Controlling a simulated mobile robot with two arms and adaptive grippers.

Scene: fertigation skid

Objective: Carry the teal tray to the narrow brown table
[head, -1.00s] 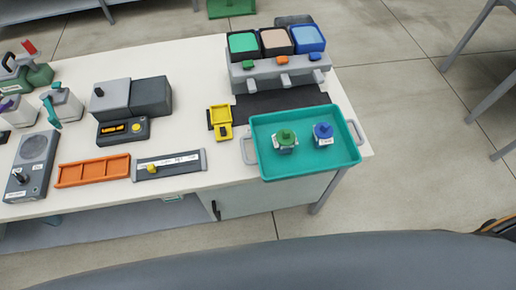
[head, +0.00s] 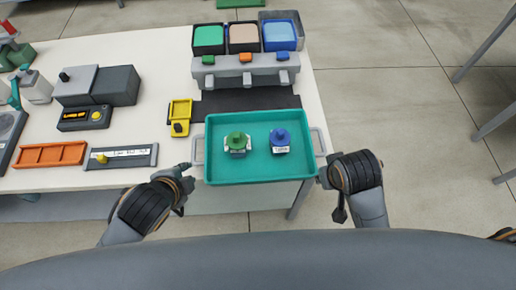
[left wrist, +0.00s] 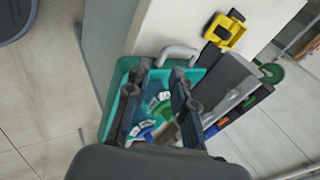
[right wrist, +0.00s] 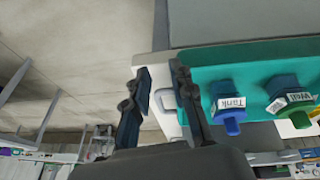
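The teal tray (head: 260,174) lies at the right end of the white bench, with a grey handle at each short side. It holds a green-capped bottle (head: 237,142) and a blue-capped bottle (head: 280,141); the right wrist view reads "Well" and "Tank". My left gripper (head: 188,170) is open just in front of the left handle (head: 198,150). In the left wrist view its fingers stand apart before the tray. My right gripper (right wrist: 160,76) is open, its fingers apart on either side of the right handle (right wrist: 166,100), not closed on it. No brown table shows.
Behind the tray stands a grey dispenser rack (head: 245,70) with green, tan and blue bins. Left of it are a yellow holder (head: 180,112), an orange tray (head: 50,154) and a labelled grey strip (head: 121,157). Floor is open to the right, with grey table legs (head: 490,40) beyond.

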